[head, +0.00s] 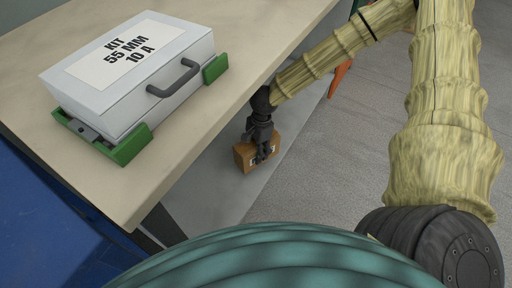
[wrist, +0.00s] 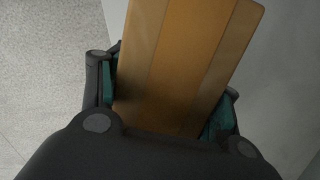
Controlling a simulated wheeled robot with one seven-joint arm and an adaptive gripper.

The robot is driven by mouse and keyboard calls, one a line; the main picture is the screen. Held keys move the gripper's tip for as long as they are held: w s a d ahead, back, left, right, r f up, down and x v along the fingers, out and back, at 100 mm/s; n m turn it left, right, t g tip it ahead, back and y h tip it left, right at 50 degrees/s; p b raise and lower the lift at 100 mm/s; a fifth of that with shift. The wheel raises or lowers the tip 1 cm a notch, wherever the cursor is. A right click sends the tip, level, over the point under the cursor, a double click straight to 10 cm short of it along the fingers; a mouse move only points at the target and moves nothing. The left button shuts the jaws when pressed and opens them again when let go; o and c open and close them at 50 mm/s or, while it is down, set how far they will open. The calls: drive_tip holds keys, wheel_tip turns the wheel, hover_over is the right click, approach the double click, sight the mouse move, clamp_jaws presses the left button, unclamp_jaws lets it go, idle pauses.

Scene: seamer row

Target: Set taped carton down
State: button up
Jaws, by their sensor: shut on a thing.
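The taped carton (head: 243,157) is a small brown box with dark and white print on its side. In the head view it is beyond the table's right edge and lower than the tabletop. My gripper (head: 264,148) is shut on it from above.
A beige table (head: 200,120) carries a grey case (head: 150,85) labelled "KIT 55 MM 10 A" in a green-cornered holder (head: 130,148). A pale grey strip (head: 215,190) lies below the table edge. Speckled grey floor (head: 345,150) is open at right. A blue surface (head: 40,225) is at lower left.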

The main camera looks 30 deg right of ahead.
drive_tip(key=w+d, duration=0.1)
drive_tip(key=w, duration=0.2)
drive_tip(key=shift+d+f+b, duration=0.2)
drive_tip(key=shift+d+b, duration=0.15)
drive_tip(key=shift+d, duration=0.05)
drive_tip(key=shift+w+d+f, duration=0.2)
drive_tip(key=shift+w+d, duration=0.05)
drive_tip(key=shift+w, duration=0.25)
wheel_tip(320, 180, down, 3)
drive_tip(key=shift+s+f+b, duration=0.1)
drive_tip(key=shift+b, duration=1.05)
drive_tip(key=o, duration=1.4)
drive_tip(key=shift+o, duration=0.2)
wheel_tip(320, 180, up, 8)
drive_tip(key=d+p, duration=0.1)
drive_tip(key=p, duration=0.2)
drive_tip(key=shift+f, duration=0.25)
